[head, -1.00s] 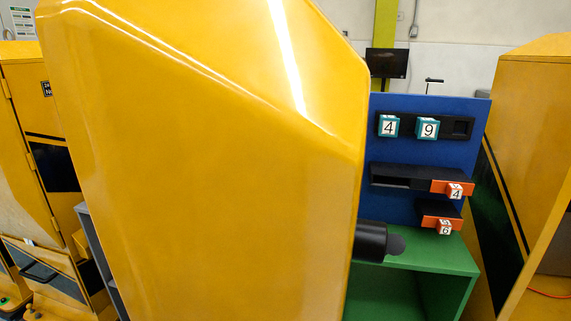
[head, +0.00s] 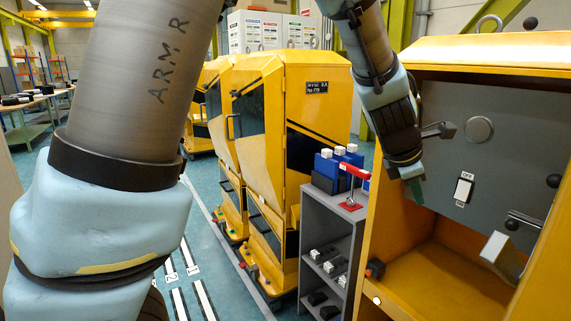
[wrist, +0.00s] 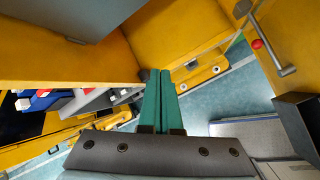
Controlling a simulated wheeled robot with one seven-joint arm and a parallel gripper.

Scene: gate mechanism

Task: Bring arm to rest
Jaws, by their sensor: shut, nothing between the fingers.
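My arm fills the left of the head view and comes back in at the top centre. My gripper (head: 416,190) hangs from it, pointing down, in front of the open yellow cabinet (head: 470,55) on the right. In the wrist view, the two green fingers of my gripper (wrist: 160,78) lie side by side, shut and empty. Their tips appear close to a yellow cabinet edge; I cannot tell whether they touch it.
A grey shelf (head: 318,210) left of the cabinet bears a red lever (head: 353,172) and blue blocks (head: 330,170). The cabinet's grey panel has a switch (head: 464,188) and black knobs. More yellow cabinets (head: 318,130) stand behind. Blue floor is open at centre left.

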